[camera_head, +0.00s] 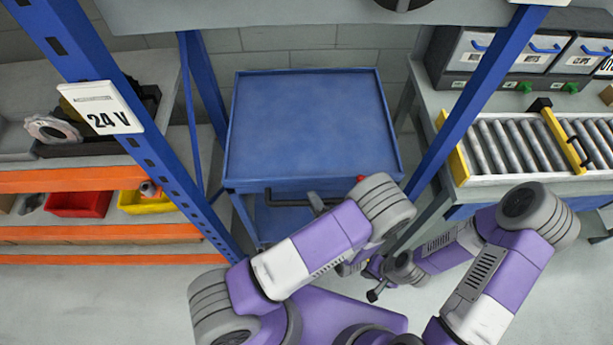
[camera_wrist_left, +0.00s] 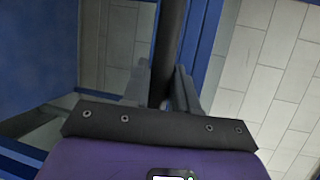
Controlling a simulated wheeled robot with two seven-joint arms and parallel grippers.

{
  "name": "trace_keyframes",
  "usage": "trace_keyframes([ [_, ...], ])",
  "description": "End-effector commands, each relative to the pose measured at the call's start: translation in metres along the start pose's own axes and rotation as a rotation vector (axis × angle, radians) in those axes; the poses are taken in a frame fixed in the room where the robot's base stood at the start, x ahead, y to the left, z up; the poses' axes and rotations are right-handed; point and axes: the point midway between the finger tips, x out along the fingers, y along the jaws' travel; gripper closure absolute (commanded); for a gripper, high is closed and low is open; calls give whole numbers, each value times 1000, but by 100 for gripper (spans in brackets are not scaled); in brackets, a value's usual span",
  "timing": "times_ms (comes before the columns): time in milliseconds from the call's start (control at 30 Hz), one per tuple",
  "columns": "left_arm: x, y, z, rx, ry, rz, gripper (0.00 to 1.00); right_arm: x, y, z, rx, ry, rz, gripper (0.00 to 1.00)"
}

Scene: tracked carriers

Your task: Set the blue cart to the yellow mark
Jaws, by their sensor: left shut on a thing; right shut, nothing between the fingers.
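The blue cart (camera_head: 305,120) stands between two blue uprights in the head view, its flat top empty. A dark handle bar (camera_head: 290,201) runs along its near side. My left gripper (camera_head: 318,203) is at this handle, mostly hidden behind my left arm. In the left wrist view its fingers (camera_wrist_left: 160,92) are shut around the dark bar (camera_wrist_left: 168,45). My right gripper (camera_head: 374,284) is shut and empty, low in front of the cart and to its right. No yellow floor mark can be made out in these views.
The blue uprights (camera_head: 453,120) stand close on both sides of the cart, the left one bearing a "24 V" sign (camera_head: 101,108). Shelves with a red bin (camera_head: 78,204) and a yellow bin (camera_head: 146,203) are at left. A roller conveyor (camera_head: 530,146) is at right. A wall stands behind.

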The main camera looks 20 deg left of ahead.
Motion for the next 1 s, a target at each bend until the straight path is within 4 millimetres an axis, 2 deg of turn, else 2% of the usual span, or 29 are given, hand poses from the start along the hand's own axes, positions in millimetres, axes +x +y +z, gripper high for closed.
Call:
trace_keyframes([
  [33, -12, 1, 4, 5, 3, 2, 100, -4, -1, 0, 0, 0, 0, 100],
  [100, -23, 4, 9, 4, 2, 0, 100, -6, -2, 0, 0, -1, 0, 100],
  [300, -44, 9, 19, -1, -1, 1, 100, -9, -3, 1, 0, -1, 0, 100],
  [767, -50, 11, 21, -4, -3, 1, 100, -9, -3, 1, 0, -1, 0, 100],
  [800, -50, 11, 21, -4, -2, 1, 71, -9, -3, 1, 0, -1, 0, 100],
  [933, -50, 11, 21, -4, -2, 1, 52, -9, -3, 1, 0, -1, 0, 100],
  [1000, -50, 11, 21, -4, -2, 1, 52, -9, -3, 1, 0, -1, 0, 100],
])
